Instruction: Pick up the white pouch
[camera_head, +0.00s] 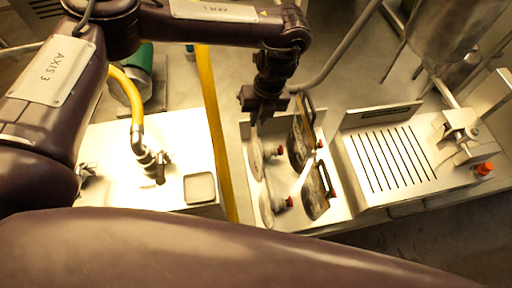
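I cannot make out a white pouch for certain in the head view. The pale shapes there blend into bright, washed-out surfaces. My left gripper (264,106) hangs down from its dark arm, above the back part of a white tray (338,204) with upright round plates. One pale disc (255,156) stands just below the gripper. The fingertips are small and dark, and I cannot tell whether they are open or shut or hold anything. My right gripper is not in view.
Two dark discs (301,143) with handles stand in the tray. A slotted white panel (391,160) with a red knob (484,169) is at right. A white counter with a tap (148,158) and a small square dish (199,188) is at left, beside a yellow strip (213,120).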

